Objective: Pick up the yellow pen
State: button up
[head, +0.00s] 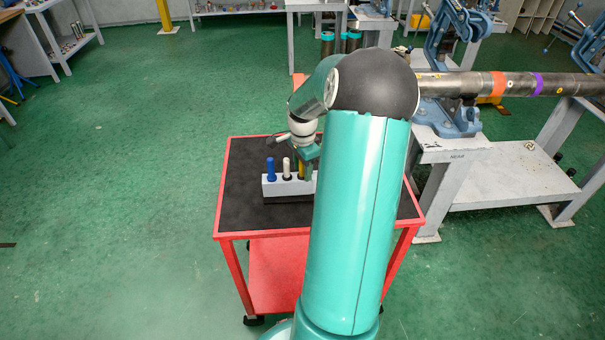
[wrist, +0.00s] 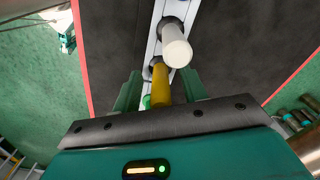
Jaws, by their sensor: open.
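The yellow pen (wrist: 161,84) stands in a light holder (head: 269,187) on the red cart. In the wrist view it lies between the two green fingers of my gripper (wrist: 160,90), which are apart with a gap on each side of the pen. In the head view only a strip of the yellow pen (head: 302,168) shows beside my gripper (head: 306,165). A white pen (head: 286,168) and a blue pen (head: 270,168) stand to its left; the white pen (wrist: 176,46) is also close by in the wrist view. A green pen (wrist: 146,101) is partly hidden by my gripper.
The red cart (head: 262,234) has a black top with free room around the holder. A steel pipe (head: 470,84) with coloured bands rests in blue vises (head: 450,118) on grey benches to the right. Green floor is open at the left.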

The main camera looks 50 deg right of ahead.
jog(key=c, duration=0.9)
jog(key=shift+r, duration=0.1)
notch_tip(320, 180, up, 10)
jog(key=shift+f, duration=0.1)
